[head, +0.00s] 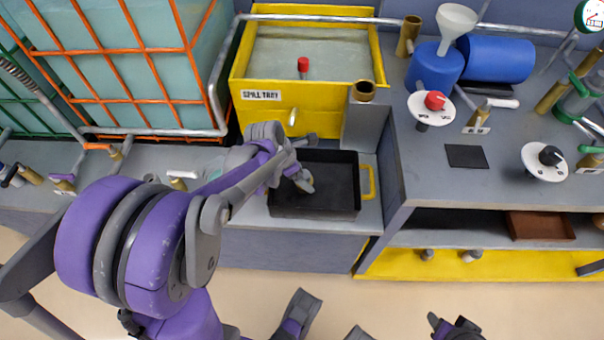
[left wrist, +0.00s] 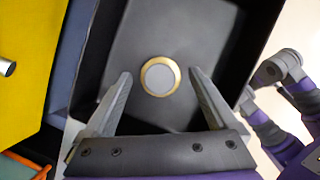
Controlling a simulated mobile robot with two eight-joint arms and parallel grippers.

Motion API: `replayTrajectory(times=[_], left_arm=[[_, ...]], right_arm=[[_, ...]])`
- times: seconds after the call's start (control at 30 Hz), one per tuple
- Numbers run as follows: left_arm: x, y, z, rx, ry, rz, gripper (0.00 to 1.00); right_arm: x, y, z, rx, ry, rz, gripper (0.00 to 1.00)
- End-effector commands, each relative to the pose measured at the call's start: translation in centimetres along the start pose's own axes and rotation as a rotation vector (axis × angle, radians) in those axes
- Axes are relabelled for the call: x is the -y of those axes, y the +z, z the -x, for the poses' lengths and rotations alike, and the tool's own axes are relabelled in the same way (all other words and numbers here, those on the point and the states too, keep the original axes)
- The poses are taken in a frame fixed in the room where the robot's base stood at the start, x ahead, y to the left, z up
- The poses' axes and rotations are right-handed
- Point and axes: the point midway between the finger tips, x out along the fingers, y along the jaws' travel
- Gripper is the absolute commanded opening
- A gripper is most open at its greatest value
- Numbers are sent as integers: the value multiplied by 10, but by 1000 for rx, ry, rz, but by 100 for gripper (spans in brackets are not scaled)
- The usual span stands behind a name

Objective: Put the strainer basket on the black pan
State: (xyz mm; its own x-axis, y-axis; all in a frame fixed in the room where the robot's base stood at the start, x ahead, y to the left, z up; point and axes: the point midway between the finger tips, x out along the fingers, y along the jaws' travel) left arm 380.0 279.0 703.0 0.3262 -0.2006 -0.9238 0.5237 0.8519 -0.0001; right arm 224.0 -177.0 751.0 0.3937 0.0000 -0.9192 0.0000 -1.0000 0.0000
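The strainer basket is a small round piece with a brass-coloured rim and a grey centre. In the left wrist view the strainer basket (left wrist: 160,77) appears over the floor of the black pan (left wrist: 125,45), between the fingertips. In the head view the black pan (head: 315,200) sits on the low bench under the yellow spill tray, and the basket is mostly hidden by my gripper. My left gripper (head: 303,181) reaches down into the pan. Its fingers (left wrist: 160,75) are open, with a gap on each side of the basket. Parts of my right arm show at the bottom edge; its finger state is unclear.
The yellow spill tray (head: 310,12) with a red knob stands behind the pan. A yellow handle (head: 368,182) is at the pan's right side. A raised grey counter (head: 480,190) with dials, a blue drum (head: 500,60) and a funnel (head: 456,20) bounds the right.

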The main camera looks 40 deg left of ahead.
Motion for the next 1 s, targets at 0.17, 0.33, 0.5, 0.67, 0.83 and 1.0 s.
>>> replayTrajectory(times=[0.17, 0.33, 0.5, 0.67, 0.83, 1.0], left_arm=[[0, 0, 0, 0, 0, 0, 96], [0, 1, 3, 0, 0, 0, 96], [0, 2, 25, 0, 1, 1, 96], [0, 2, 61, 0, 2, 2, 96], [0, 2, 95, 1, 1, 2, 96], [0, 2, 116, 0, 0, 1, 96]], right_arm=[[0, 0, 0, 0, 0, 0, 50], [0, -1, 2, -1, 0, 0, 50], [0, -4, 11, -4, 0, 0, 50], [0, -9, 22, -8, 0, 0, 50], [0, -13, 32, -12, 0, 0, 50], [0, -15, 37, -14, 0, 0, 50]])
